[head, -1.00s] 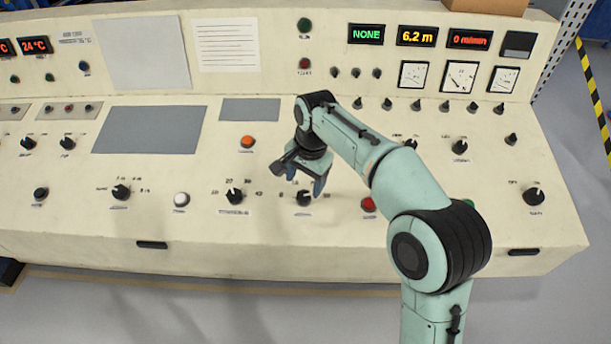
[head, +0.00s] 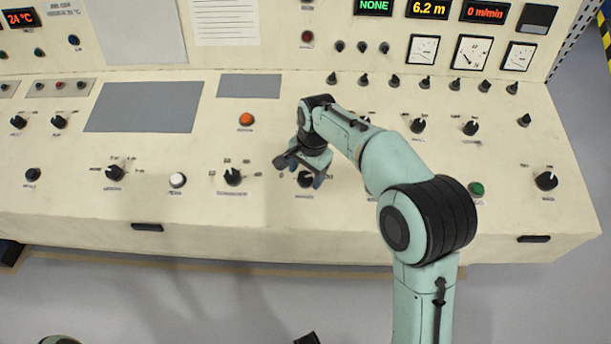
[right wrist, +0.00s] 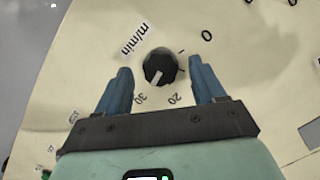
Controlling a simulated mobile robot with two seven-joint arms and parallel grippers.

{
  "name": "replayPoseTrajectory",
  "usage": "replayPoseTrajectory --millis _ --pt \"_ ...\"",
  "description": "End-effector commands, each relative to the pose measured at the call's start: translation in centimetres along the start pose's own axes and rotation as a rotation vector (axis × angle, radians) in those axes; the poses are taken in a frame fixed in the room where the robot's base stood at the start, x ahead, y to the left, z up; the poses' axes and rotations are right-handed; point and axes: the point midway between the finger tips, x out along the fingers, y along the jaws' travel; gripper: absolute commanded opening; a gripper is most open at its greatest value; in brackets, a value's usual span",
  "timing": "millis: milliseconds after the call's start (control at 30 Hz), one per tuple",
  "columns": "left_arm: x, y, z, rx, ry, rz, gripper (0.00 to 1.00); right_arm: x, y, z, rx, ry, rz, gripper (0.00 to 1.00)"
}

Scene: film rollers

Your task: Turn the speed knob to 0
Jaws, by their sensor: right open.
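The speed knob (right wrist: 160,66) is round and black with a white pointer mark, and its panel lettering reads m/min. The pointer faces down in the right wrist view, toward the 30 and 20 labels and nearer 30. A 0 label shows at the upper right. In the head view the knob (head: 305,179) is partly hidden by my right gripper (head: 300,172). My right gripper (right wrist: 160,64) is open, with one blue finger on each side of the knob. A gap shows on both sides, and I see no contact. My left gripper is not in view.
Other knobs stand close by, including a black one (head: 233,176) to the left. A white button (head: 178,180), an orange button (head: 246,119) and a green button (head: 477,189) also stand on the panel. A red display (head: 485,11) reads 0 m/min.

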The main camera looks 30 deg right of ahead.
Motion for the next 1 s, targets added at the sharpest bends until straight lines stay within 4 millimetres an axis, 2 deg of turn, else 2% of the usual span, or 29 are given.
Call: replayPoseTrajectory --millis 133,433,467,600,633,1000 --pt "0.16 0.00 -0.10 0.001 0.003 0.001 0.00 1.16 0.04 -0.07 0.002 0.001 0.000 0.69" --pt "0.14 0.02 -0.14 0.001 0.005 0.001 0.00 1.37 0.00 -0.06 0.001 0.001 -0.001 0.69" --pt "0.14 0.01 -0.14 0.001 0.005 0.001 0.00 1.37 0.00 -0.05 0.001 0.001 -0.001 0.66" --pt "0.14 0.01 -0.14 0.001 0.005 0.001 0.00 1.35 0.00 -0.04 0.001 0.001 -0.001 0.20" --pt "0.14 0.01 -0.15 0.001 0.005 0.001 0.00 1.35 0.00 -0.04 0.001 0.001 -0.001 0.13" --pt "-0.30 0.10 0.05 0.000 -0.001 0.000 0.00 1.23 -0.05 0.01 -0.045 0.000 0.008 0.13"
